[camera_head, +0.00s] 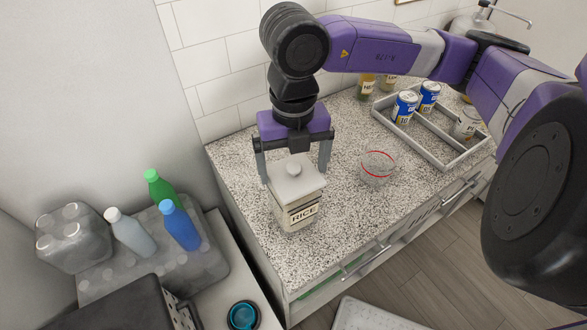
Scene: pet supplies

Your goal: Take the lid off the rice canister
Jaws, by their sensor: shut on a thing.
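The rice canister (299,217) is a squarish, cream container with a dark "RICE" label. It stands upright on the speckled counter near its left end. My gripper (295,174) comes down from above, with one finger on the left and one on the right of the lid. It is shut on the lid. The fingertips' exact contact is hard to make out.
A glass bowl with a red rim (378,167) stands right of the canister. A grey divided tray (432,147) holds blue cans (404,107) and a jar (467,123). The counter's front (335,235) is clear.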

